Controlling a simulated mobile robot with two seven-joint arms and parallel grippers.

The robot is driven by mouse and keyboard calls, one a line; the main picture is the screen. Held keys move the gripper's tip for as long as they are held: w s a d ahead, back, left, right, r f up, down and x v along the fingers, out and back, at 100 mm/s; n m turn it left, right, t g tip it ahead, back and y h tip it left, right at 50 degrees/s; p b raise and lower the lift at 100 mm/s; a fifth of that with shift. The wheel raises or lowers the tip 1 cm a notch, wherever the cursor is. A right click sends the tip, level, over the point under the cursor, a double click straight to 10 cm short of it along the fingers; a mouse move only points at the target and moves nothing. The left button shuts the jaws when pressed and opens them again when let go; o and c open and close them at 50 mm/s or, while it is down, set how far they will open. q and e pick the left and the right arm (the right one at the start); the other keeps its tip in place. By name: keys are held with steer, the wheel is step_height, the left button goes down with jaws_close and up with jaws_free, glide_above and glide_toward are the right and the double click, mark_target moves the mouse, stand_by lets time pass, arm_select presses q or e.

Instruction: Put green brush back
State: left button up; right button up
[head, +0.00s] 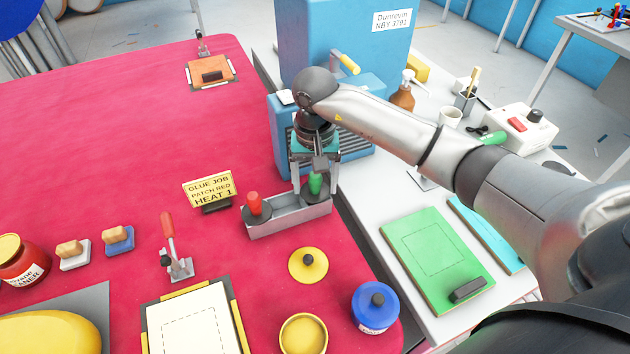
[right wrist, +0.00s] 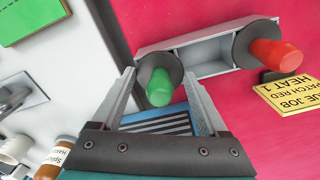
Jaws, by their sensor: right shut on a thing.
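The green brush (head: 315,184) has a green handle above a dark round disc. My right gripper (head: 314,172) is shut on it, with one finger on each side. The brush is at the right end of a grey tray (head: 290,219); I cannot tell whether it rests there or hangs just above. In the right wrist view the green handle (right wrist: 159,88) shows between the fingertips (right wrist: 160,78), and its disc covers one end of the tray (right wrist: 205,55). A red brush (head: 254,203) stands at the tray's left end. My left gripper is not in view.
A yellow "GLUE JOB" sign (head: 209,190) stands left of the tray. A blue machine (head: 345,140) stands close behind my gripper. A yellow lid (head: 308,265) and a blue pot (head: 375,307) are in front. The red table (head: 110,130) is clear at the back left.

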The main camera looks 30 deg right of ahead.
steer(key=shift+f, duration=0.2)
steer(key=o, duration=1.2)
steer(key=shift+r+p, duration=0.35)
steer(key=shift+r, duration=0.1)
step_height(320, 180, up, 12)
steer(key=p, duration=0.1)
